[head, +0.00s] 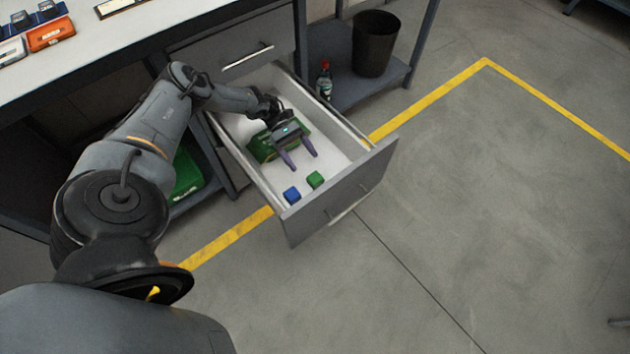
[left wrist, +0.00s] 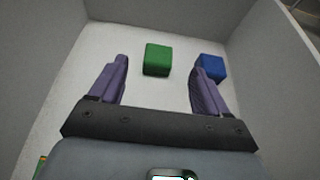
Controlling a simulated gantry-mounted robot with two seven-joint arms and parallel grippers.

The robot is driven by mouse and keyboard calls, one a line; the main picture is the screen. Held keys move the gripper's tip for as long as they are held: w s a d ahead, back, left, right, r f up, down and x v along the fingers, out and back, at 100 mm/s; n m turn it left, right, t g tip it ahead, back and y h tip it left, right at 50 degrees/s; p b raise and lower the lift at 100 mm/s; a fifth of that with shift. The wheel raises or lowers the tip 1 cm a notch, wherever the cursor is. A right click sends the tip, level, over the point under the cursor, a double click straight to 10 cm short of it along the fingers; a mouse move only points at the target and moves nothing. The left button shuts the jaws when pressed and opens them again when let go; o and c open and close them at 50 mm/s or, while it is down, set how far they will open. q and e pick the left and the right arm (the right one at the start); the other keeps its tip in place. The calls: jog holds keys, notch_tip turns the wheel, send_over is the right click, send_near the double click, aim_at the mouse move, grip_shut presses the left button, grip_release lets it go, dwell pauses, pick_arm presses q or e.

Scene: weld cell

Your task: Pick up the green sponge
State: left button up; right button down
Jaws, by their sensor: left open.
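The green sponge (head: 315,179) is a small green block on the white floor of the open drawer (head: 345,187), near its front panel. It also shows in the left wrist view (left wrist: 158,59), ahead of the fingertips and between their lines. My left gripper (head: 301,160) is inside the drawer space, open and empty, with its two purple fingers pointing toward the drawer front. In the left wrist view the gripper (left wrist: 160,75) has the sponge just beyond its fingers, with no contact visible. My right gripper is not in view.
A blue block (head: 292,194) lies beside the sponge, and in the left wrist view the blue block (left wrist: 212,67) is close to one finger. A green box (head: 263,148) lies farther back in the drawer. A bottle (head: 324,80) and black bin (head: 376,43) stand on the shelf behind.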

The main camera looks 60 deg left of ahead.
aim_at(317, 180)
pick_arm(q)
jog(key=shift+x, duration=0.8)
jog(key=shift+d+f, duration=0.2)
jog(key=shift+d, duration=0.05)
jog(key=b+x, duration=0.2)
jog(key=x, duration=0.3)
jog(key=shift+r, duration=0.1)
jog(key=shift+a, duration=0.1)
jog(key=shift+c, duration=0.9)
jog(key=c, duration=0.8)
